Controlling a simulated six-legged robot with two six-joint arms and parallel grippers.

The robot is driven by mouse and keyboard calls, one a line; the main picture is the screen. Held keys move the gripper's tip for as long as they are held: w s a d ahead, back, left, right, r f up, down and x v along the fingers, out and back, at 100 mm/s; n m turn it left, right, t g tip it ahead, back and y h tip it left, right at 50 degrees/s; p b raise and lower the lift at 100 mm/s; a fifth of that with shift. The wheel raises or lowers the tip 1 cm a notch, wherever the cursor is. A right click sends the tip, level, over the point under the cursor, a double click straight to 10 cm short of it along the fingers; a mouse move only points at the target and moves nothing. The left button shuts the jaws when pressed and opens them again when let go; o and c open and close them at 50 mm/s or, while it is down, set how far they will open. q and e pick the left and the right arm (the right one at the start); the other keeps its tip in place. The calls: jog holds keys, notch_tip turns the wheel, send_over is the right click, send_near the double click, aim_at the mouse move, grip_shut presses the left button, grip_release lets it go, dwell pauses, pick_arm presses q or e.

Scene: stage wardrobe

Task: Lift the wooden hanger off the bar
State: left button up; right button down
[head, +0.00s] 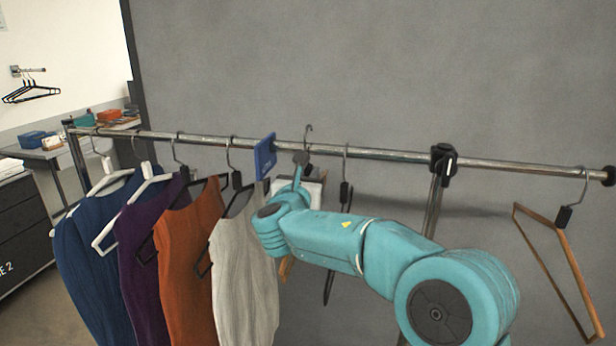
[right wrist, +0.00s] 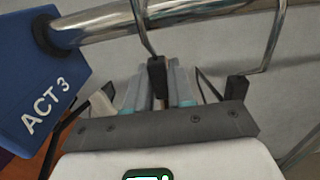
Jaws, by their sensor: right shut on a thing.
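My right gripper (head: 301,160) is shut on the black collar under the hook of a hanger (right wrist: 157,76), just below the bar (head: 390,155). This hanger's hook rises above the bar in the head view; whether it still touches the bar I cannot tell. A bit of wood (head: 286,268) shows below my arm and seems to belong to this hanger; the rest is hidden by my arm. In the right wrist view the hook passes in front of the bar (right wrist: 100,25). My left gripper is not in view.
A blue divider (head: 265,157) reading ACT 3 sits left of the held hanger. A dark hanger (head: 345,192) hangs close on its right. Several garments (head: 185,235) hang at left. Another wooden hanger (head: 575,262) hangs at the far right. The bar is clear between the black clamp (head: 443,160) and it.

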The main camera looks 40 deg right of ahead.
jog(key=shift+b+v, duration=0.65)
jog(key=shift+v, duration=0.85)
jog(key=shift+b+v, duration=0.8)
jog(key=shift+v, duration=1.7)
jog(key=shift+s, duration=0.1)
